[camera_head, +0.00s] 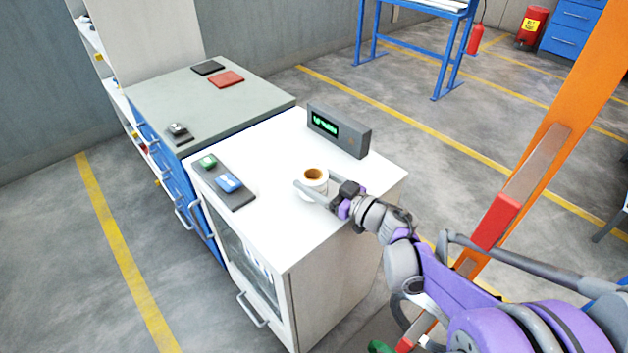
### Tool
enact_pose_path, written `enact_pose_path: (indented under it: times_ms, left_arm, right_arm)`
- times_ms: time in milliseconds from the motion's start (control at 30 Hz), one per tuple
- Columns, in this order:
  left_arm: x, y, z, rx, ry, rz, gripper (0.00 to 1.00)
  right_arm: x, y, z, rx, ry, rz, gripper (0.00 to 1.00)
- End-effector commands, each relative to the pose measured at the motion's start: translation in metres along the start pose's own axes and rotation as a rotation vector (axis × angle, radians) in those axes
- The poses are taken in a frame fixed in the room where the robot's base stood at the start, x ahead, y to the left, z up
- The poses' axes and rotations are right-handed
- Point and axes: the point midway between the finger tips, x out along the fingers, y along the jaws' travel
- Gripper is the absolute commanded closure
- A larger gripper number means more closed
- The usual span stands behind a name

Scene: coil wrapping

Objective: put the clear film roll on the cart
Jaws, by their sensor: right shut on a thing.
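The clear film roll (314,178) is a small whitish roll with a brown core, upright at the white cabinet top. My right gripper (315,191) reaches in from the right and is shut on the roll, with its fingers around the roll's sides. I cannot tell whether the roll touches the surface or is held just above it. My left gripper is not in view. I cannot make out a cart for certain in this view.
The white cabinet (262,227) bears a grey display box (338,130) with green digits and a dark tray (225,186) with a green and a blue item. A grey-topped blue cabinet (235,101) adjoins it. An orange post (578,85) stands at right.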

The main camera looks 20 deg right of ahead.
Motion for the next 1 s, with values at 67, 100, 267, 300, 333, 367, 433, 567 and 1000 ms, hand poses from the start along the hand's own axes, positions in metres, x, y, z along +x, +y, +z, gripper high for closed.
enact_pose_path:
  times_ms: [67, 100, 267, 300, 333, 367, 433, 567, 1000]
  left_arm:
    - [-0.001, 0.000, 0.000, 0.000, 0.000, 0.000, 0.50]
    - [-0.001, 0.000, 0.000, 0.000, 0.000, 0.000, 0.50]
    - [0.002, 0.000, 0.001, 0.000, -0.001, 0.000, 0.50]
    - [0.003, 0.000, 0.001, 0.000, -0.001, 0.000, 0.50]
    - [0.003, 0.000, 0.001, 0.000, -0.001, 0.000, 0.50]
    - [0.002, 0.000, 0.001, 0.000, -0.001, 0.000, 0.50]
    - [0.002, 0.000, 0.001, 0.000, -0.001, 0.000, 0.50]
    - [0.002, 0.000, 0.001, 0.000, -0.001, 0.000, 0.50]
    - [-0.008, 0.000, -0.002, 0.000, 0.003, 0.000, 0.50]
  right_arm:
    - [-0.001, 0.000, -0.001, 0.000, 0.001, 0.001, 0.87]
    - [-0.001, 0.000, -0.002, 0.000, 0.001, 0.001, 0.87]
    - [-0.001, 0.000, 0.003, 0.000, 0.000, 0.001, 0.87]
    - [-0.001, 0.000, 0.004, 0.000, 0.000, 0.001, 0.87]
    - [-0.001, 0.000, 0.004, -0.001, 0.000, 0.001, 0.23]
    - [-0.001, 0.000, 0.004, -0.001, 0.000, 0.001, 0.17]
    - [-0.001, 0.000, 0.003, -0.001, 0.000, 0.001, 0.05]
    - [-0.001, 0.000, 0.003, -0.001, 0.000, 0.001, 0.00]
    - [-0.040, 0.001, -0.003, -0.003, -0.001, 0.006, 0.00]
